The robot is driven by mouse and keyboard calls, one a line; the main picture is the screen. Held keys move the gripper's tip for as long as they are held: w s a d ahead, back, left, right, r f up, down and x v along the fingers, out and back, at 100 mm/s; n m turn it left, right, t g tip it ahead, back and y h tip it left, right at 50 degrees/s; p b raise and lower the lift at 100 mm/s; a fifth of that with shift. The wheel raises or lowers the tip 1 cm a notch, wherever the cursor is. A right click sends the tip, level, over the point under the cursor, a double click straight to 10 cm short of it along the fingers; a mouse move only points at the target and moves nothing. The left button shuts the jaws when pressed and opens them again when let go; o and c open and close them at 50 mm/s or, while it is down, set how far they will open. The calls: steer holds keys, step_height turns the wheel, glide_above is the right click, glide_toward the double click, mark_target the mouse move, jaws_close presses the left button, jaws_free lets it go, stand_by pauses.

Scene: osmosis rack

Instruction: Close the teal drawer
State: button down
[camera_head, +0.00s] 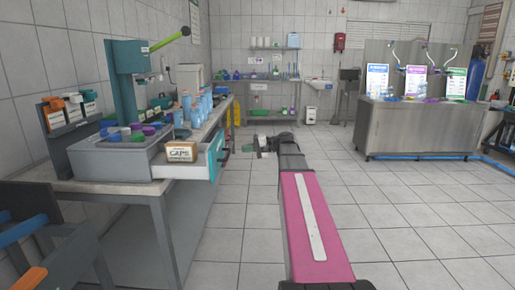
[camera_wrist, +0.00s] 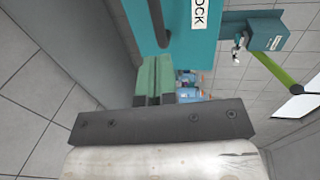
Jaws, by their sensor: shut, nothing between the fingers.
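The teal drawer (camera_head: 214,158) is open in the head view. My gripper (camera_head: 247,148) is at the end of my arm, just right of the drawer front. In the wrist view, my gripper (camera_wrist: 155,62) is shut and empty, with its green fingers together. The fingertips are close to a teal panel with a white label (camera_wrist: 145,20), which looks like the drawer front. I cannot tell whether they touch it.
A steel sink counter (camera_head: 415,130) stands at right. The tiled floor between is clear.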

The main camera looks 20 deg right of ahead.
steer(key=shift+x, duration=2.25)
steer(key=r+x, duration=0.1)
steer(key=x, duration=0.6)
steer(key=r+x, duration=0.2)
steer(key=x, duration=0.6)
steer(key=r+x, duration=0.1)
steer(key=x, duration=0.6)
steer(key=shift+w+a+r, duration=0.2)
steer(key=shift+w+a, duration=0.1)
steer(key=shift+a, duration=0.35)
steer(key=shift+w+a, duration=0.1)
steer(key=shift+a, duration=0.25)
steer(key=shift+r, duration=0.1)
